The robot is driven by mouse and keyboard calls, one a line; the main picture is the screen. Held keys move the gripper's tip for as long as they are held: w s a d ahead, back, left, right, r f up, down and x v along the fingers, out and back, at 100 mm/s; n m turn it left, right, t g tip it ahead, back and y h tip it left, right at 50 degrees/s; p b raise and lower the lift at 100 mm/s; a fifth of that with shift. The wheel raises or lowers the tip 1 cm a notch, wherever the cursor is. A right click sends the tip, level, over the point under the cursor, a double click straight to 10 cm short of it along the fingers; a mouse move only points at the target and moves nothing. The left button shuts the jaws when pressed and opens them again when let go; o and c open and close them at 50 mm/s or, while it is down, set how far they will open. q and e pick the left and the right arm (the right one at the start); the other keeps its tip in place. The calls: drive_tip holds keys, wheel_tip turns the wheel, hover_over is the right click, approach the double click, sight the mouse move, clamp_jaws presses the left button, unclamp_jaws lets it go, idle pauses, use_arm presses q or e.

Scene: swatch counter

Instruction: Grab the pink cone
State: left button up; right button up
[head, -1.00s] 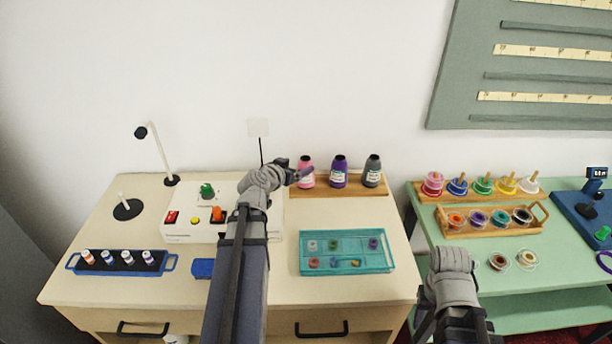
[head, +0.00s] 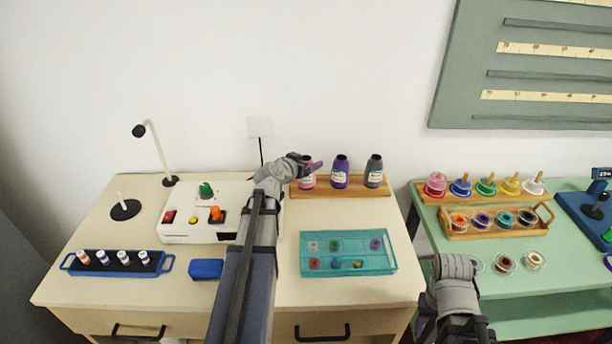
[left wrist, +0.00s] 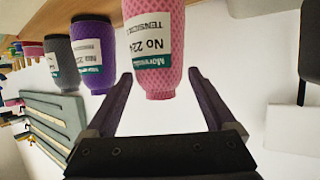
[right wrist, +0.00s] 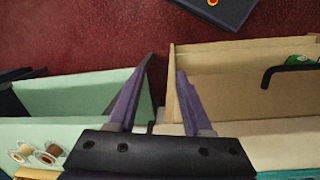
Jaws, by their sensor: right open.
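The pink cone (head: 308,180) stands at the left end of a wooden stand (head: 340,193) at the back of the cream counter, partly hidden by my left gripper (head: 312,170). In the left wrist view, the labelled pink cone (left wrist: 152,50) appears upside down. Its narrow end lies between the spread fingertips of my left gripper (left wrist: 160,76), with a gap visible on each side. The gripper is open and holds nothing. My right gripper (right wrist: 166,66) is open and empty in the right wrist view, low near the gap between the two tables.
A purple cone (head: 340,174) and a grey cone (head: 374,173) stand right of the pink one. A white control box (head: 185,232) is to the left. A teal tray (head: 348,271) lies in front, below the stand. The green table (head: 515,275) holds spools.

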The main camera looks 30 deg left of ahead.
use_arm(q)
clamp_jaws()
idle(0.5)
